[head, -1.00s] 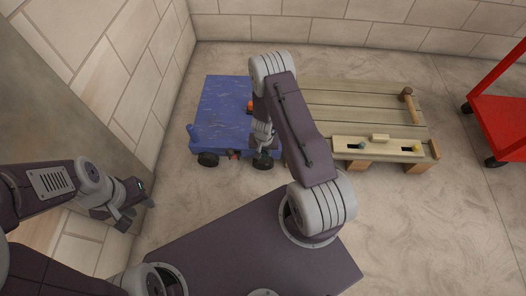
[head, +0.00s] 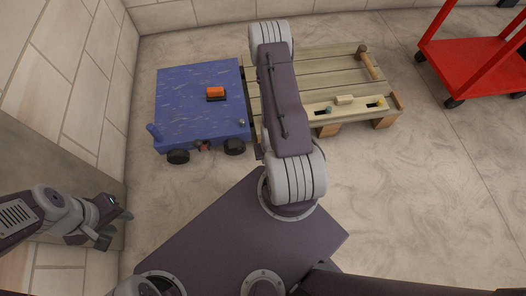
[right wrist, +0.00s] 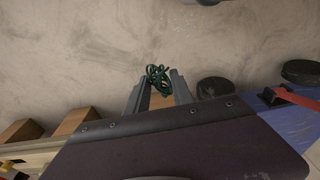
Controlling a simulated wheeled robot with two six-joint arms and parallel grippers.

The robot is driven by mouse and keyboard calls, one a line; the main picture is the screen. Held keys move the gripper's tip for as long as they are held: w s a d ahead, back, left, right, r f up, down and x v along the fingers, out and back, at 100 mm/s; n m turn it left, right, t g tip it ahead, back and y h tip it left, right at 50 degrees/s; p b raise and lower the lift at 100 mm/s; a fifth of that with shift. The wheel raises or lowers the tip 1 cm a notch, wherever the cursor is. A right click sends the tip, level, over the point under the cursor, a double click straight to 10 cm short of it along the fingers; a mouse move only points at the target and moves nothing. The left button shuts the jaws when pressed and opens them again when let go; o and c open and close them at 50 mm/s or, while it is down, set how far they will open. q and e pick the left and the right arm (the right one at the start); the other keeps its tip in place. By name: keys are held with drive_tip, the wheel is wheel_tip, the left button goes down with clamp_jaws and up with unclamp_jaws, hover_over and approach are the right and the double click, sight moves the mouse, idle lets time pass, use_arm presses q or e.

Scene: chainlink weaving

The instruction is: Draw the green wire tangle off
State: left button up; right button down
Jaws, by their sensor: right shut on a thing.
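The green wire tangle (right wrist: 158,77), a small clump of dark green loops, sits at the fingertips of my right gripper (right wrist: 157,90) in the right wrist view. The gripper is shut on it, with loops sticking out past the tips over the floor. A brownish patch shows between the fingers; I cannot tell what it is. In the head view my right arm hides the right gripper and the tangle. My left gripper (head: 117,225) is at the left of the head view, beside a brown panel, open and empty.
A blue cart (head: 180,112) carries an orange item (head: 216,91). Next to it stands a wooden pallet (head: 320,75) with a slotted board (head: 350,110) and a mallet (head: 369,62). A red trolley (head: 470,55) is at the upper right. Open floor (head: 420,190) lies to the right.

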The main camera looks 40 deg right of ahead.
wheel_tip(320, 180, up, 5)
drive_tip(key=p, duration=0.4)
drive_tip(key=shift+f+p, duration=0.2)
drive_tip(key=shift+p, duration=0.2)
